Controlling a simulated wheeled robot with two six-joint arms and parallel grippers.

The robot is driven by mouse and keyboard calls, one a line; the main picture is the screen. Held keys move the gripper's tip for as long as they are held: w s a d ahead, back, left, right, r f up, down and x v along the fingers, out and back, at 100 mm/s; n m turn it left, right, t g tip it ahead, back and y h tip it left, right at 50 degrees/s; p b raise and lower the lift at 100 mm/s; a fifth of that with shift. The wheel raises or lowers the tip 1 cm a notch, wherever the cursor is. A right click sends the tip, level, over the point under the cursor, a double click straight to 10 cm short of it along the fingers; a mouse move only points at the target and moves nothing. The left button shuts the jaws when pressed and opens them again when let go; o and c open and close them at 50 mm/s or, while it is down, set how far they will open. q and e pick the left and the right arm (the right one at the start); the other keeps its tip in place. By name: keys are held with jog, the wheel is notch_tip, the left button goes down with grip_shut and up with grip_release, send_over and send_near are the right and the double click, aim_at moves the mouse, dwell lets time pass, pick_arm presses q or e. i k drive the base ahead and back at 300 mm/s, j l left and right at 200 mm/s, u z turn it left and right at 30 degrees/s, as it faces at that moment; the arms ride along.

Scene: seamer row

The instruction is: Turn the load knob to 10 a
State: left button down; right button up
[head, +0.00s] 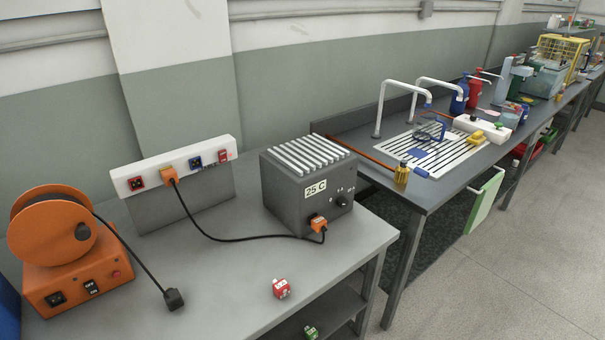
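The load knob (341,200) is a small dark round knob on the front face of a dark grey box (280,203) with light fins on top. Small pale marks sit above the knob, too small to read, and I cannot tell where its pointer is. The box carries a label (316,189) reading "25 C". An orange plug (319,225) with a black cable sits in the box's front, left of the knob. Neither of my grippers shows in the head view.
A white socket strip (205,158) stands behind on the grey bench (215,280). An orange cable reel (60,245) is at left, its black plug (174,299) loose on the bench. A red-and-white block (281,289) lies in front of the box. The bench's right edge is close to the box.

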aim_at(343, 202)
jog(key=i+l+u, duration=0.1)
jog(key=l, duration=0.3)
jog(key=i+l, duration=0.2)
jog(key=l, duration=0.25)
jog(key=i+l+u, duration=0.15)
jog(key=l, duration=0.3)
jog(key=i+l+u, duration=0.1)
jog(key=l, duration=0.35)
jog(key=i+l+u, duration=0.1)
jog(key=l, duration=0.35)
